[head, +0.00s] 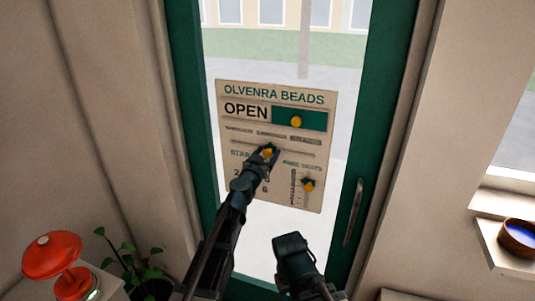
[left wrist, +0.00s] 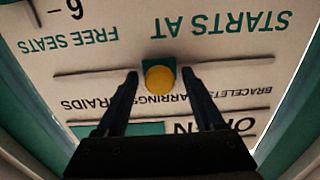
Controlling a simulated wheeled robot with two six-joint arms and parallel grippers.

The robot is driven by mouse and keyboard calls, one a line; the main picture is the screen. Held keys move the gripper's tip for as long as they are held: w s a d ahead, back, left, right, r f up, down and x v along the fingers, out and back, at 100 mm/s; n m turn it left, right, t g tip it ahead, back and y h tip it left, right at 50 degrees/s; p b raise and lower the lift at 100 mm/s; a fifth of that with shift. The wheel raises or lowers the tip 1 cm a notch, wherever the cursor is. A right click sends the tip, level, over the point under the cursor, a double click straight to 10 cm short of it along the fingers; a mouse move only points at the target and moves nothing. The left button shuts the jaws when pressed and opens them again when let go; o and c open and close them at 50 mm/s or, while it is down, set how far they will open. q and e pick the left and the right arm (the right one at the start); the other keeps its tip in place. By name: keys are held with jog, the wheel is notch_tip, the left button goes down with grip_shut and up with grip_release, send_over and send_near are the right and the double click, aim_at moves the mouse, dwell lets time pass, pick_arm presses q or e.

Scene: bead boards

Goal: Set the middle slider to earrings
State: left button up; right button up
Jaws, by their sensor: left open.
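A beige sign (head: 231,190) reading OLVENRA BEADS hangs on the glass door. Its middle slider is a yellow knob (head: 267,152) on a teal piece, on a horizontal track under the words bracelets, earrings and braids. In the left wrist view, upside down, the knob (left wrist: 160,79) is near the track's middle, by the partly covered earrings label. My left gripper (left wrist: 159,76) is open, one finger on each side of the knob; I cannot tell whether either touches. It also shows at the sign in the head view (head: 268,154). My right gripper (head: 291,250) is low in front of the door, its fingers unclear.
Above is the OPEN slider with a yellow knob (head: 296,121); lower right is the vertical free seats slider (head: 309,185). The green door has a handle (head: 353,212) at right. A red lamp (head: 52,254) and a plant (head: 130,265) stand lower left; a bowl (head: 517,238) sits right.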

pick_arm(q)
jog(key=v, duration=1.3)
jog(key=shift+s, duration=0.15)
jog(key=s+d+f+m+g+h, duration=0.2)
jog(key=s+d+f+g, duration=0.1)
jog(key=s+f+g, duration=0.8)
jog(key=s+a+f+n+g+y, duration=0.5)
jog(key=s+a+f+y, duration=0.2)
jog(key=s+a+f, duration=0.5)
jog(key=s+d+f+m+y+b, duration=0.1)
jog(key=s+d+f+b, duration=0.1)
jog(key=d+b, duration=0.1)
jog(key=s+d+f+m+g+b, duration=0.1)
jog(key=s+d+f+m+b, duration=0.1)
jog(key=d, duration=0.4)
jog(key=shift+s+d+f+y+b, duration=0.15)
jog(key=shift+s+f+y+b, duration=0.3)
jog(key=shift+f+b, duration=0.45)
